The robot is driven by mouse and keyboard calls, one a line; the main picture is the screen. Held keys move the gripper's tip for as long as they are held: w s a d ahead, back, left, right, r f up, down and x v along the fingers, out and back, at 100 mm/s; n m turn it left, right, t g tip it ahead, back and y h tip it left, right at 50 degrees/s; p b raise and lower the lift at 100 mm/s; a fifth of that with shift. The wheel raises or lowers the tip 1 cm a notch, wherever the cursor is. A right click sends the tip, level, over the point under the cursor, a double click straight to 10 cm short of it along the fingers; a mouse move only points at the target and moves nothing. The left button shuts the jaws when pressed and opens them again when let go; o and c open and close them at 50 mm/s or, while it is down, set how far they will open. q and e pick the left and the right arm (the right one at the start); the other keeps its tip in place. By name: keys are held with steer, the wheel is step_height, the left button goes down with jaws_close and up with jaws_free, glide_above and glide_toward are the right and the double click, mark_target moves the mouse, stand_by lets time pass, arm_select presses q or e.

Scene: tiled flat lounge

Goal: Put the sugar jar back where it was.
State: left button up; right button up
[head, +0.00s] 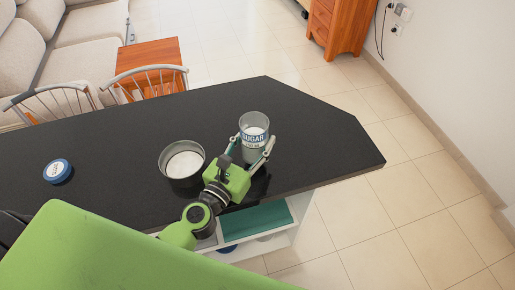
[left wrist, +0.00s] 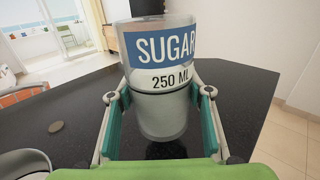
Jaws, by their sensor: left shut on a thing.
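The sugar jar (head: 254,124) is a clear glass with a blue and white label reading SUGAR, 250 ML. White shows inside it in the head view. My left gripper (head: 252,145) is shut around it, one finger on each side. In the left wrist view, the jar (left wrist: 163,60) is upright between the fingers (left wrist: 160,95), its label facing the camera. It is over the dark counter (head: 310,130); I cannot tell whether its base touches. My right gripper is not in view.
A metal bowl (head: 168,154) with white contents stands just left of the jar. Counter right of the jar is clear.

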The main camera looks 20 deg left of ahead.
mark_target(258, 148)
arm_select(q)
steer(key=shift+w+d+f, duration=0.15)
steer(key=shift+w+f, duration=0.15)
steer(key=shift+f, duration=0.15)
step_height(258, 148, down, 3)
steer(key=b, duration=0.3)
steer(key=shift+w, duration=0.1)
steer(key=shift+f, duration=0.2)
steer(key=o, duration=1.4)
steer(key=shift+c, duration=0.2)
